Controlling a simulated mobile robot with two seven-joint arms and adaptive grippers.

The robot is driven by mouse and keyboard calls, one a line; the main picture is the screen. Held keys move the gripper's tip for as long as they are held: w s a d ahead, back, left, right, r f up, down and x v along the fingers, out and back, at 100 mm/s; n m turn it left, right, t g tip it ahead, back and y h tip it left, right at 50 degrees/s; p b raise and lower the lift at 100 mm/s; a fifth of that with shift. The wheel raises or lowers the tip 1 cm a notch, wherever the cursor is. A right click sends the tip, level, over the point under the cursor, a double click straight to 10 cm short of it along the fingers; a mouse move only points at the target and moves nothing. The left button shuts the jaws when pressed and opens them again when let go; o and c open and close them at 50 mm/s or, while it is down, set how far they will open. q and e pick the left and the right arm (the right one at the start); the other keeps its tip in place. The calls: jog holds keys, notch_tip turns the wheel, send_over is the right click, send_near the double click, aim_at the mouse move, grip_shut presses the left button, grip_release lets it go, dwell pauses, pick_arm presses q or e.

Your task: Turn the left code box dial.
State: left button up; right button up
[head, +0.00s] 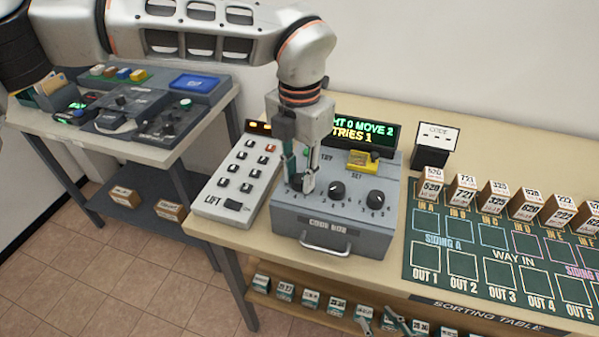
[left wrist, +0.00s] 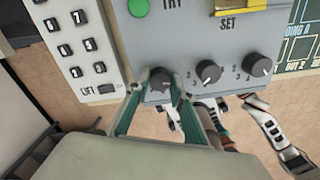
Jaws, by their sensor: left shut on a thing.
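The grey code box (head: 340,232) stands on the table with three black dials in a row. The left dial (left wrist: 160,79) shows in the left wrist view between my fingers. My left gripper (head: 302,188) comes down from above and is shut on the left dial. In the head view the fingers mostly hide this dial. The middle dial (head: 337,190) and right dial (head: 375,198) are free. A green button (left wrist: 138,8) marked TRY sits above the left dial. The display (head: 365,134) behind reads "MOVE 2" and "TRIES 1", partly hidden by my arm. My right gripper is not seen.
A lift keypad (head: 240,175) stands close on the left of the code box. A yellow block (head: 363,160) sits on the box's upper part. The sorting board (head: 480,262) with small cartons lies to the right. A handle (head: 325,248) juts from the box's front.

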aim_at(300, 179)
pick_arm(q)
jog(key=shift+n, duration=0.3)
jog(key=o, duration=1.1)
jog(key=shift+o, duration=0.2)
notch_tip(300, 179, up, 12)
jog(key=shift+s, duration=0.1)
